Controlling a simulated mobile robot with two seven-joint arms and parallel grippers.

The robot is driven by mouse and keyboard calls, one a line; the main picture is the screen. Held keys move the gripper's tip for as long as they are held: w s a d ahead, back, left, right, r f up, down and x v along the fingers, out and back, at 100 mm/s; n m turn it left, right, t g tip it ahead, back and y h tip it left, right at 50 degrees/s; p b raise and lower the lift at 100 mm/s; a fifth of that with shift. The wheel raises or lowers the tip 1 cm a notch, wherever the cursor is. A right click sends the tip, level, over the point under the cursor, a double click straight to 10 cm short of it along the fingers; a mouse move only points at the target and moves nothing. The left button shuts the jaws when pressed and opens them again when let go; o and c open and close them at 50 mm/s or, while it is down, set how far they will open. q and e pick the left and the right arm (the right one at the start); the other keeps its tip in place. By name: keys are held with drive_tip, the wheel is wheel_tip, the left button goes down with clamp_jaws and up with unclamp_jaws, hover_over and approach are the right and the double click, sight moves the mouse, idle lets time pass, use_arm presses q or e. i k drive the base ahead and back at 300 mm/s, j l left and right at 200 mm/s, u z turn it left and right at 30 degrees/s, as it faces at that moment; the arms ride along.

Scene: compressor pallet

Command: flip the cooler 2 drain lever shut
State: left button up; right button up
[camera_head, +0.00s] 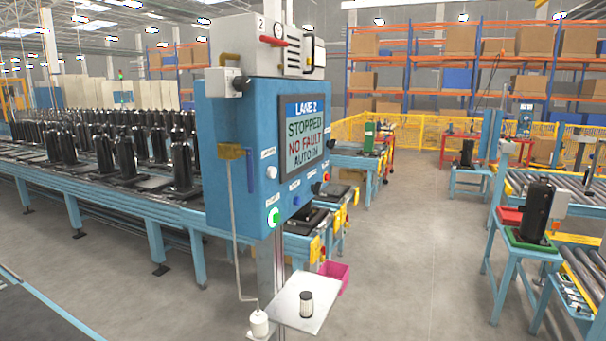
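The cooler (295,48), a white box marked 2, sits on top of the blue control cabinet (222,190). A brass valve (229,152) is on the cabinet's left side, with a blue handle (250,170) hanging down vertically. A thin white pipe (232,215) runs from the valve down to a white bottle (259,323). I cannot tell for certain which of the two is the drain lever. Neither of my grippers is in view.
The cabinet screen (303,135) reads LANE 2, STOPPED, NO FAULT, AUTO IN. A small shelf (290,316) below holds a dark filter (306,304); a pink bin (336,277) is behind it. A conveyor of black units (100,185) is left. Floor is clear right of the cabinet.

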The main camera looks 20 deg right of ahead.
sight(248, 152)
drive_tip(key=z, duration=0.2)
drive_tip(key=i+l, duration=0.5)
drive_tip(key=i+l+u, duration=0.15)
drive_tip(key=i+l, duration=0.4)
drive_tip(key=l, duration=0.15)
drive_tip(key=i+l, duration=0.5)
drive_tip(key=l, duration=0.15)
drive_tip(key=u, duration=0.05)
